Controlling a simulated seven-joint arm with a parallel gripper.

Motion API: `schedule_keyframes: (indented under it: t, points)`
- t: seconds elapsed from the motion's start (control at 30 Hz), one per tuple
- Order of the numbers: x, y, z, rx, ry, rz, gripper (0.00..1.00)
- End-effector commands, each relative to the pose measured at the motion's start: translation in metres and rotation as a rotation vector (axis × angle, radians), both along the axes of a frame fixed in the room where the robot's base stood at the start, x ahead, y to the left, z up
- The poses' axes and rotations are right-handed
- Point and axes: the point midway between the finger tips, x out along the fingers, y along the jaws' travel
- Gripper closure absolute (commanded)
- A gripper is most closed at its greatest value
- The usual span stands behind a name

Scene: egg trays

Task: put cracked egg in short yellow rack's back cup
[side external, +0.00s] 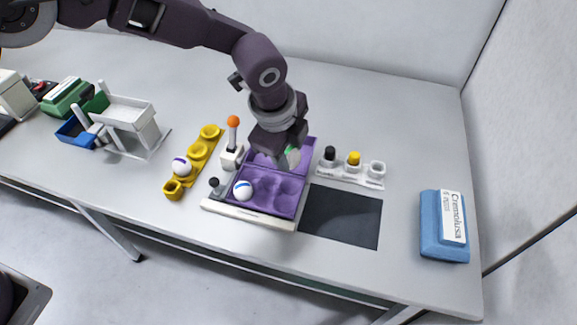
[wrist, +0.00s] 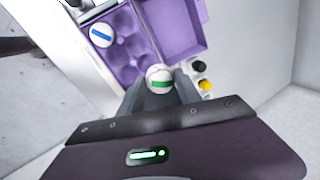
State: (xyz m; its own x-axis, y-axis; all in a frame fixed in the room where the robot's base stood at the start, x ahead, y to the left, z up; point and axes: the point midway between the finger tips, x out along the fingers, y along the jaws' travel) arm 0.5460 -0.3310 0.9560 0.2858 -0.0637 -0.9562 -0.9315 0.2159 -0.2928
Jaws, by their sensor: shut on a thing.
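My gripper (side external: 285,152) is over the back part of the purple tray (side external: 308,180). It is shut on a white egg with a green band (wrist: 159,79), seen between the fingers in the wrist view. I cannot tell whether this egg is cracked. The yellow rack (side external: 198,151) is a row of cups left of the tray. Its back cup (side external: 210,131) looks empty. A white egg with a purple band (side external: 181,167) sits in a cup nearer its front. A white egg with a blue band (side external: 243,189) lies in the tray's front left and shows in the wrist view (wrist: 102,35).
A joystick with an orange ball (side external: 233,122) stands between rack and tray. A white holder (side external: 350,173) with black and yellow pieces is right of the tray. A dark mat (side external: 340,215) and a blue box (side external: 432,240) lie further right. A white stand (side external: 130,125) is left.

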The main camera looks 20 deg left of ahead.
Motion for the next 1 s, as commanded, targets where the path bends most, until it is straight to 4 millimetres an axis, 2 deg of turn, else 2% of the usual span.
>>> schedule_keyframes:
  t: [0.27,0.47,0.67,0.9,1.0]
  points:
    - [0.001,0.000,0.055,-0.003,-0.003,0.000,0.75]
    - [0.026,0.034,0.053,0.006,0.008,0.006,0.75]
    - [0.059,0.086,0.053,0.012,0.015,0.009,0.75]
    - [0.098,0.176,0.052,0.018,0.023,0.008,0.75]
    - [0.107,0.207,0.053,0.018,0.022,0.006,0.75]
